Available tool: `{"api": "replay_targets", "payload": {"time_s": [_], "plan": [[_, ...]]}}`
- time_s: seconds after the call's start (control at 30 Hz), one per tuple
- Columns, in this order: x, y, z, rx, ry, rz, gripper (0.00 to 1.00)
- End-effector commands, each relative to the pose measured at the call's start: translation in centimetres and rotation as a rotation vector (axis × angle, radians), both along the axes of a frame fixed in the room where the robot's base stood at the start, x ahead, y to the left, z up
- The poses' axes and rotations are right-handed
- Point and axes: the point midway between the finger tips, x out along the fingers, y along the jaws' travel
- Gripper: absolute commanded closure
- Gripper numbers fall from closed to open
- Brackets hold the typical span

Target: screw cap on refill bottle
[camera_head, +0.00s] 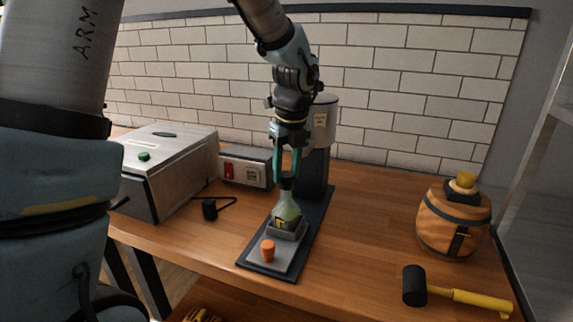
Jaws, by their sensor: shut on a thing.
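The refill bottle (287,210) is a small green flask with a narrow neck. It stands upright in a grey holder (292,233) on a dark base plate. My gripper (287,178) points straight down over the bottle, with its teal fingers shut on a small dark piece at the bottle's mouth. That dark piece (287,184) looks like the cap; I cannot tell whether it is seated on the neck. An orange peg-like piece (268,249) stands on the front of the plate.
A grey metal box (170,165) with a green button and a red-switch unit (246,170) stand at the left. A black item (210,208) lies nearby. An orange canister (453,220) and a yellow-handled mallet (455,294) are at the right. A grey column (316,170) rises behind my gripper.

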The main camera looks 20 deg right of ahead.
Motion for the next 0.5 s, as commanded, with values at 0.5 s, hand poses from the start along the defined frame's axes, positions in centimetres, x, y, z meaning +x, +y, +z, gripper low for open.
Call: {"api": "replay_targets", "payload": {"time_s": [0.5], "plan": [[0.04,-0.04,0.12,-0.002,-0.002,-0.126,1.00]]}}
